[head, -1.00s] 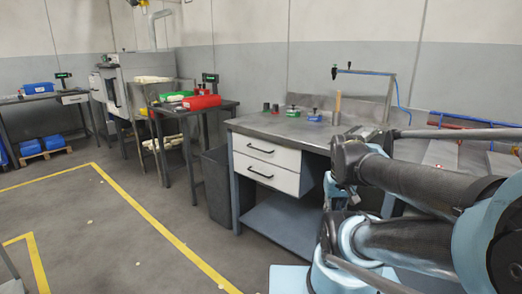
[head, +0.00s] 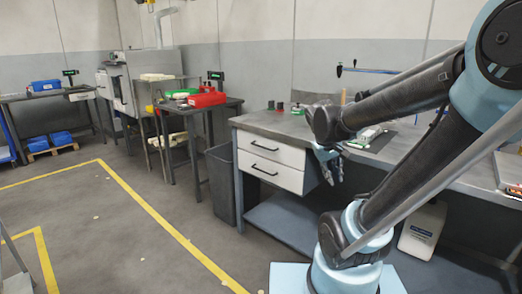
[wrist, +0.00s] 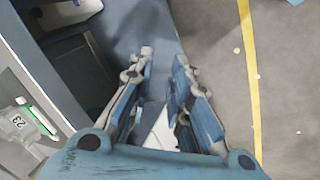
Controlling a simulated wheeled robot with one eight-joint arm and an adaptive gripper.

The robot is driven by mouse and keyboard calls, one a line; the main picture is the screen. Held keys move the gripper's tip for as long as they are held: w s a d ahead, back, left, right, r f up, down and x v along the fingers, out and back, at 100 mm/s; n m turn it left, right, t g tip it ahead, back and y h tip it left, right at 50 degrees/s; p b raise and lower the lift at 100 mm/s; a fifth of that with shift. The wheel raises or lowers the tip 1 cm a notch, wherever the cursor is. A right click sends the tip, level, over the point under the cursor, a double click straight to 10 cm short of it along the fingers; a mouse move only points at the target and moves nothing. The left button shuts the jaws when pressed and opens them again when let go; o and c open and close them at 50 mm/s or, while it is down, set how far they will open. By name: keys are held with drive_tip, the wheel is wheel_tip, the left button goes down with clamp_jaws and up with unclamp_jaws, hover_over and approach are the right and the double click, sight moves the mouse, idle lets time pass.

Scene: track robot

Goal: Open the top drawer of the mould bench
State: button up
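The mould bench (head: 300,124) has two white drawers side by side in height under its left end. The top drawer (head: 282,155) looks shut, and its dark bar handle (head: 264,146) is in clear view. The bottom drawer (head: 280,175) also looks shut. My gripper (head: 334,182) hangs to the right of the drawers, pointing down, apart from both handles. In the wrist view its two fingers (wrist: 163,62) stand apart with a gap between the tips, and I see nothing held. No drawer handle can be made out in the wrist view.
Small parts and a green-and-white item (head: 366,133) lie on the bench top. A dark bin (head: 219,185) stands left of the drawers. A white canister (head: 422,228) stands under the bench. The floor in front, around the yellow line (head: 165,217), is clear.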

drive_tip(key=w+a+r+n+t+h, duration=0.2)
drive_tip(key=w+a, duration=0.5)
drive_tip(key=w, duration=0.4)
drive_tip(key=w+a+r+n+t+h, duration=0.1)
drive_tip(key=w+a+n+t+h, duration=0.1)
drive_tip(key=w+a, duration=0.7)
drive_tip(key=w+a+f+n+t+h, duration=0.1)
drive_tip(key=w+a+f+t, duration=0.15)
drive_tip(key=a, duration=0.45)
drive_tip(key=w+a+f+n+t, duration=0.1)
drive_tip(key=w+a+f, duration=0.15)
drive_tip(key=a, duration=0.55)
drive_tip(key=w+a+f+n+t+h, duration=0.1)
drive_tip(key=w+a+f+t, duration=0.15)
drive_tip(key=a, duration=0.45)
drive_tip(key=x, duration=1.7)
drive_tip(key=shift+w+r, duration=0.3)
clamp_jaws()
